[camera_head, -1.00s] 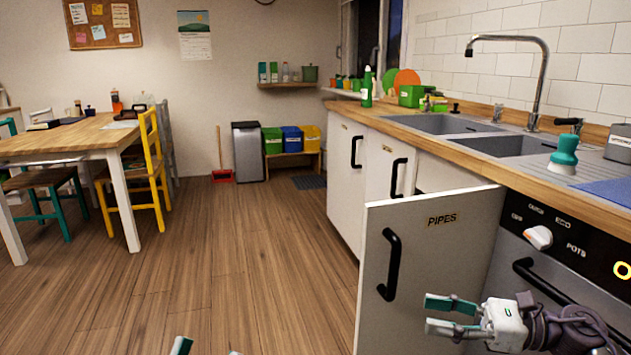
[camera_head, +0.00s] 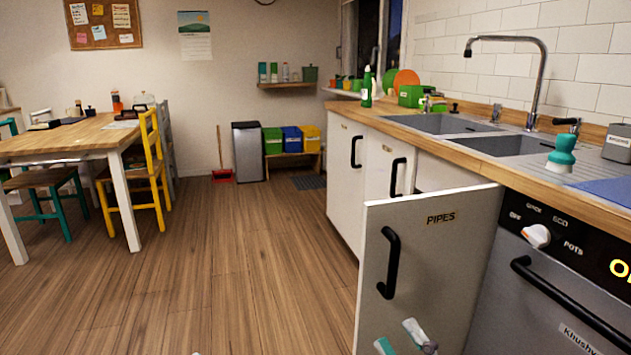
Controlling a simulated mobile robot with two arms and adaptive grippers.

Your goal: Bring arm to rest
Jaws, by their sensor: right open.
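My right gripper (camera_head: 394,334) is at the bottom edge, in front of the lower part of the open white cabinet door marked PIPES (camera_head: 455,240). Its two teal-tipped fingers are spread apart with nothing between them. The rest of that gripper and its arm are mostly cut off by the frame. A tiny pale fleck at the bottom edge, left of centre, may be the tip of my left gripper. Its state does not show.
The open door has a black handle (camera_head: 389,263) close to my right gripper. Right of it stands a dishwasher (camera_head: 545,290) under the wooden counter (camera_head: 470,152) with sinks. A table (camera_head: 80,138) with chairs is at the left. The wooden floor (camera_head: 250,260) between is clear.

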